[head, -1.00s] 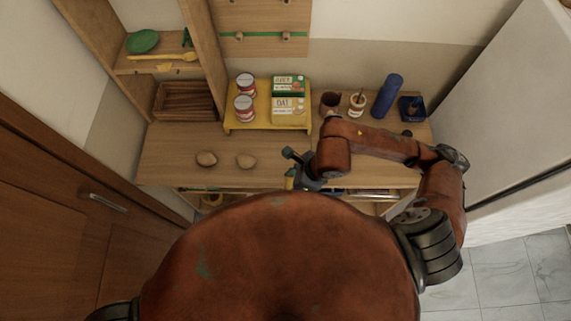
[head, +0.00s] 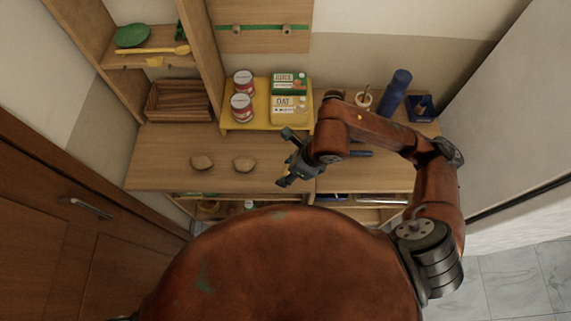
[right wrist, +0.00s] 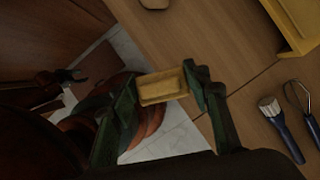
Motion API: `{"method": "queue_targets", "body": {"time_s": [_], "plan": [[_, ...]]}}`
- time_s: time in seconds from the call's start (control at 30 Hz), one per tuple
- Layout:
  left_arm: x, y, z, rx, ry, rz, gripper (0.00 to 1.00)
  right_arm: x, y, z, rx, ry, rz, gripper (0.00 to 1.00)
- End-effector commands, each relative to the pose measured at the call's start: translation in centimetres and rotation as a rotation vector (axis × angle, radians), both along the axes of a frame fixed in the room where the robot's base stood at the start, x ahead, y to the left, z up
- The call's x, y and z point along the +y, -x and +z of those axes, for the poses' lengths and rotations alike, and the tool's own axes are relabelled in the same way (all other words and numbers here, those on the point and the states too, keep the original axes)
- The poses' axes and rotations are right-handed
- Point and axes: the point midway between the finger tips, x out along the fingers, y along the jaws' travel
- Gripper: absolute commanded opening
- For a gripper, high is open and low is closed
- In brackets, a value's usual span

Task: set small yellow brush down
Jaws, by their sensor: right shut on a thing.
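The small yellow brush shows in the right wrist view as a yellow block (right wrist: 162,88) between the fingertips of my right gripper (right wrist: 165,90). The gripper is shut on it. In the head view my right gripper (head: 288,158) is over the wooden counter (head: 160,155), right of two brown roundish things; there the brush is mostly hidden by the gripper. The brush appears held above the counter, but the height is hard to tell. What looks like my left gripper (right wrist: 66,77) shows small and dark in the right wrist view, low beside the cabinet; its opening is unclear.
The two brown things (head: 202,162) lie on the left counter. A yellow riser (head: 238,125) with cans and boxes stands behind. A blue-handled brush (right wrist: 270,108) and a whisk (right wrist: 296,95) lie to the right. Counter between the brown things and gripper is clear.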

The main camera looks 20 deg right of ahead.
Motion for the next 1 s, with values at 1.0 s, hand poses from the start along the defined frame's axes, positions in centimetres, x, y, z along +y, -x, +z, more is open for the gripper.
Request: {"method": "queue_targets", "body": {"time_s": [1.0], "plan": [[0.0, -0.2, 0.5, -0.004, 0.0, 0.001, 0.4, -1.7, -7.0, -10.0, 0.0, -0.001, 0.001, 0.18]]}}
